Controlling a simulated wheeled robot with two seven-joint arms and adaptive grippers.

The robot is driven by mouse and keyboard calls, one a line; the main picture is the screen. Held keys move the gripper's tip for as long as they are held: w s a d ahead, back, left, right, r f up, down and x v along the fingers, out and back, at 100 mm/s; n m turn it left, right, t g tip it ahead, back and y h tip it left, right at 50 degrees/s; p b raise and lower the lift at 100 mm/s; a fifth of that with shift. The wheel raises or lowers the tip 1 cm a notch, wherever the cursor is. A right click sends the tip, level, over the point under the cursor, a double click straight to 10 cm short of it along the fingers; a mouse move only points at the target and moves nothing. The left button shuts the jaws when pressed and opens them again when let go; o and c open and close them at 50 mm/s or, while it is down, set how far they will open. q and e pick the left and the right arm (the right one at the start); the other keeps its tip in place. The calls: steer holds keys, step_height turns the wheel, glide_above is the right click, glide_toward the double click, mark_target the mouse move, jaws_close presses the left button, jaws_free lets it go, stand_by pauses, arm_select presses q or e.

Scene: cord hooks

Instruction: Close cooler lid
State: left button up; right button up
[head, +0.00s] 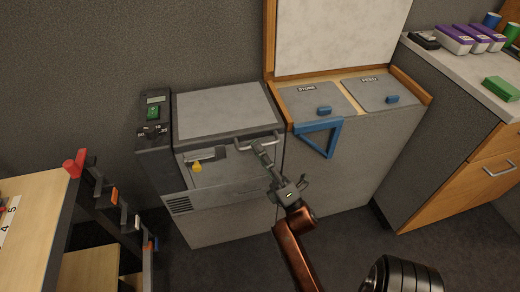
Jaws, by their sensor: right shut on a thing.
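The cooler (235,218) is a grey box against the wall, left of the middle. Its lid (225,110) has a pale top panel and looks flat or almost flat; I cannot tell whether it is fully seated. A metal handle (274,137) sticks out at the lid's front right. My right gripper (262,150) is at the front of the cooler, shut at this handle, its arm coming up from below. The fingers hide part of the handle. A yellow piece (196,167) hangs at the cooler's front left. My left gripper is out of view.
A control panel (153,120) stands left of the cooler. Right of it are two lidded bins marked STORE (315,101) and FEED (382,94), with a blue triangular bracket (320,137) in front. A hook rack (115,210) stands at left, a counter (460,75) at right.

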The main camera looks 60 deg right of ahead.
step_height(320, 180, up, 10)
steer(key=shift+f, duration=0.1)
stand_by(0.4)
